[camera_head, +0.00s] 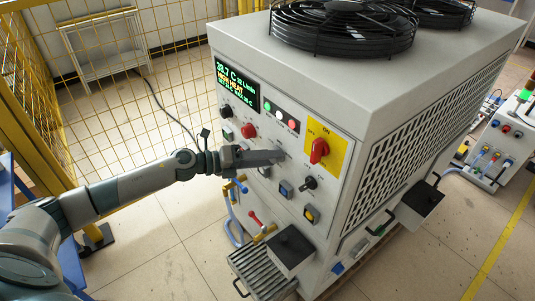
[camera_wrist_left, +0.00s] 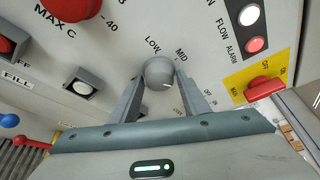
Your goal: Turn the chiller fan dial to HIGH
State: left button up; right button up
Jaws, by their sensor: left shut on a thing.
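The chiller is a large pale cabinet (camera_head: 385,90) with a control panel on its front. In the left wrist view the fan dial (camera_wrist_left: 158,73) is a round grey knob with LOW and MID printed above it. A small pale mark shows on its lower right edge; I cannot tell for sure which setting it points to. My left gripper (camera_wrist_left: 160,85) is shut on the dial, with one finger on each side. In the head view the left gripper (camera_head: 278,157) reaches the panel from the left and mostly hides the dial. My right gripper is not in view.
A red rotary switch on a yellow plate (camera_head: 335,142) sits right of the dial, and a red knob (camera_head: 248,131) sits to its left. A lit display (camera_head: 237,84) is above. A black knob (camera_head: 309,183) and square buttons are below. A yellow mesh fence (camera_head: 110,100) stands behind my arm.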

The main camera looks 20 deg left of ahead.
pick_arm(q)
jog(key=shift+s, duration=0.15)
jog(key=shift+c, duration=0.7)
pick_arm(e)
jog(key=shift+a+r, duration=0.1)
pick_arm(q)
jog(key=o, duration=0.8)
jog(key=shift+o, duration=1.2)
jog(key=shift+w+d, duration=0.1)
jog(key=shift+w, duration=0.1)
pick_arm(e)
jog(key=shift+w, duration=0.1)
pick_arm(q)
jog(key=shift+s, duration=0.1)
jog(key=b+v, duration=0.5)
jog(key=v, duration=1.2)
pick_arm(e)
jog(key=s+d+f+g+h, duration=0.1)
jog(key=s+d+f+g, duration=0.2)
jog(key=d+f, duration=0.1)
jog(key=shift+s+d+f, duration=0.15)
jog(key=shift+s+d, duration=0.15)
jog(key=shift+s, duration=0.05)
pick_arm(q)
jog(key=shift+s+r, duration=0.1)
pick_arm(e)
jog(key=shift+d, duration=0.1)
